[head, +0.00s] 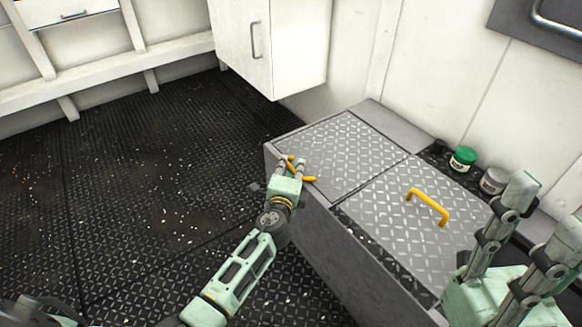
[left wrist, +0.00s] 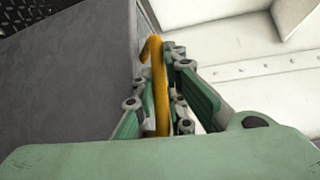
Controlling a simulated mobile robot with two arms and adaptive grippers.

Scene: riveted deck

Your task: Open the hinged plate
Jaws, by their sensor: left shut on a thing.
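Two grey diamond-tread plates top a grey box at the right of the head view: a far left plate (head: 345,150) and a nearer right plate (head: 400,245). Both look about flat, and I cannot tell whether either is slightly raised. My left gripper (head: 294,166) is shut on a yellow handle (head: 308,178) at the far plate's front left edge and partly covers it. In the left wrist view the handle (left wrist: 156,80) runs between the fingers. The near plate has its own yellow handle (head: 428,205), untouched. My right gripper (head: 535,225) is open, empty, above the box's near right end.
A green-lidded jar (head: 462,159) and a grey jar (head: 494,180) stand behind the near plate by the wall. A white cabinet (head: 285,45) hangs beyond the box. The dark tread floor (head: 130,190) to the left is clear apart from small flecks.

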